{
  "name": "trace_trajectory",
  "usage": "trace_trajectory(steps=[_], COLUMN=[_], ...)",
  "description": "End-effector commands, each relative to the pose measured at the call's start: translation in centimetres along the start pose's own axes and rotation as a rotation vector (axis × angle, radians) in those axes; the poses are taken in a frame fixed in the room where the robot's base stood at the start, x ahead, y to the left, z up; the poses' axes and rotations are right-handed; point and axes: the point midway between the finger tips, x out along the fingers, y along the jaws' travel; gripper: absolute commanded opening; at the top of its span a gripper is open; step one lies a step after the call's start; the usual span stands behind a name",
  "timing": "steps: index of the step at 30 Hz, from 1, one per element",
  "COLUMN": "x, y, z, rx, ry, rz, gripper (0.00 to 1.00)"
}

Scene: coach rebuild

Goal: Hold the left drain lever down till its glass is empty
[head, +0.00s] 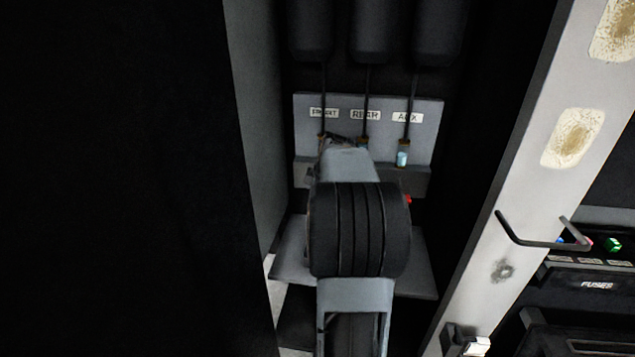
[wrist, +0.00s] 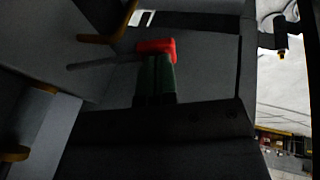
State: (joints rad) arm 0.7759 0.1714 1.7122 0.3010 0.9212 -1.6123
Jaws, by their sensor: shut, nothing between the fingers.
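Three drain glasses stand on a grey panel (head: 370,105) in the head view. The left glass is mostly hidden behind my arm, so its level cannot be seen; its brown top fitting (head: 322,137) shows. The middle glass (head: 364,147) shows a sliver of blue. The right glass (head: 402,158) holds pale blue liquid. In the wrist view, a red lever knob (wrist: 157,46) on a grey rod sits at the tips of my gripper (wrist: 155,62). The dark green fingers are shut together with nothing between them. They seem to touch the knob. Whether the lever is down cannot be told.
Black tanks (head: 378,30) hang above the panel, with thin pipes to the glasses. Another red knob (head: 408,199) shows right of my arm. A pale post (head: 520,190) with a dark handle (head: 528,240) bounds the recess on the right; a grey wall (head: 255,130) bounds the left.

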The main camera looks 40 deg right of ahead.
Motion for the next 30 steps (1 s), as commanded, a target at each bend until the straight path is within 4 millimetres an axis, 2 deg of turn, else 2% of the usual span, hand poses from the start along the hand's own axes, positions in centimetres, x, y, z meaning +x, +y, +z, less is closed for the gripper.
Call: trace_trajectory(steps=[15,25,30], x=[-1.4,-1.5,-2.9], y=[0.5,0.6,0.8], z=[-0.4,-0.4,-0.9], rx=[0.001,0.001,-0.001], ry=[0.0,0.0,0.0], rz=[0.001,0.001,0.001], gripper=[0.0,0.0,0.0])
